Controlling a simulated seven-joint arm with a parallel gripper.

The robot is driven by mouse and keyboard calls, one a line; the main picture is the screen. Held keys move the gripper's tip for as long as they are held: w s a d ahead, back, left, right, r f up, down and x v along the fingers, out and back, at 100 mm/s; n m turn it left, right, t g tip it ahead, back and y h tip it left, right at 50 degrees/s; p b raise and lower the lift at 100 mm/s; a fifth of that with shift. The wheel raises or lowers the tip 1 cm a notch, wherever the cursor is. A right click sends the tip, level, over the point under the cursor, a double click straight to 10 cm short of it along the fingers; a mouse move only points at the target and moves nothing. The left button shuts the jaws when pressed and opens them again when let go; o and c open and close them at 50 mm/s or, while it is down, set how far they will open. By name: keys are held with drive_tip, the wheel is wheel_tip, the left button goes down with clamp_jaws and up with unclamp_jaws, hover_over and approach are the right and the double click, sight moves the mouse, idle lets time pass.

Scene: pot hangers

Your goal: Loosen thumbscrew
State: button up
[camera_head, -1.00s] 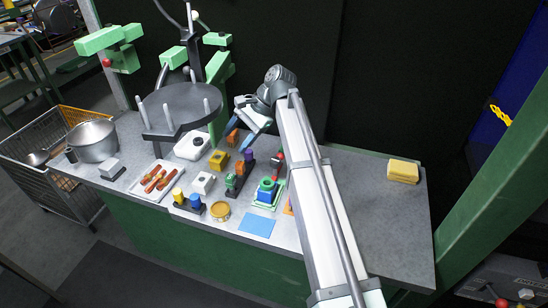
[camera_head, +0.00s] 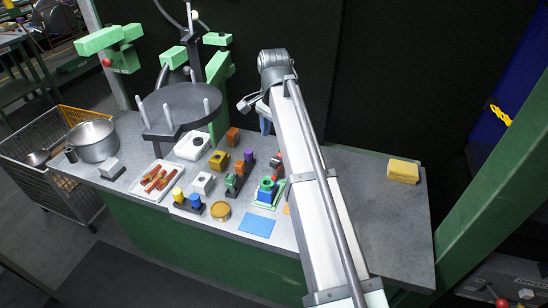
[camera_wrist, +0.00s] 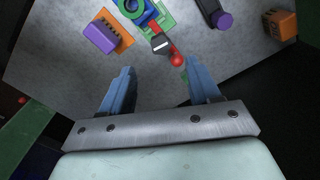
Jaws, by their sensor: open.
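My gripper (camera_wrist: 160,68) is open and empty, its two blue fingers wide apart over the grey table. A red ball knob (camera_wrist: 177,60) on a small dark grey part (camera_wrist: 160,43) lies just beyond the space between the fingertips; it also shows in the head view (camera_head: 280,157). I cannot tell which part is the thumbscrew. In the head view, one blue finger (camera_head: 264,115) shows beside my arm, and the rest of the gripper is mostly hidden.
A purple block with an orange base (camera_wrist: 103,36) is left of the knob; a purple-topped dark part (camera_wrist: 218,16) and an orange block (camera_wrist: 281,22) are right. A round grey stand (camera_head: 180,104) is at the left. A yellow sponge (camera_head: 403,171) lies on the clear right side.

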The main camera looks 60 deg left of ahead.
sight(274, 161)
wheel_tip(274, 161, down, 10)
drive_tip(key=shift+r, duration=0.2)
drive_tip(key=shift+c, duration=0.4)
drive_tip(key=c, duration=1)
drive_tip(key=shift+o, duration=0.2)
